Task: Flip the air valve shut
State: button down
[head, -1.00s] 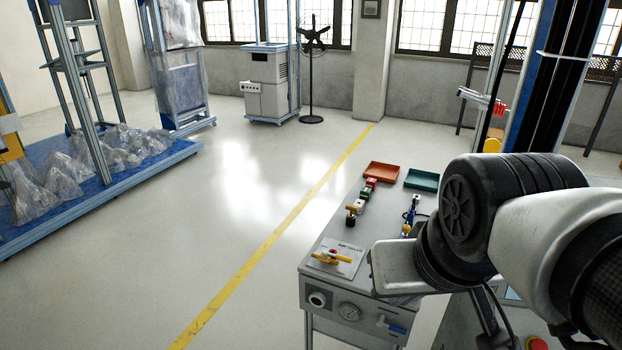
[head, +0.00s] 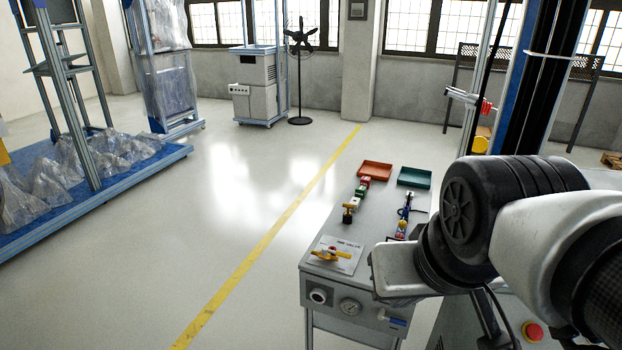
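The plate lies on the near left part of the grey bench top. The handle points roughly left to right in the picture. My arm comes in from the right edge, and its white end link is to the right of the valve plate, in front of the bench's near right part. My gripper's fingers do not show, so I cannot see their state.
The grey bench (head: 375,225) carries an orange tray (head: 375,170), a green tray (head: 414,178) and several small coloured fittings. A red button (head: 532,331) is at lower right. Floor left of the bench is clear.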

aim_at(338, 253)
jog(key=j+z, duration=0.35)
jog(key=j, duration=0.35)
jog(key=i+j, duration=0.3)
jog(key=i, duration=0.2)
jog(key=i+j, duration=0.25)
jog(key=i, duration=0.25)
jog(key=j+u, duration=0.05)
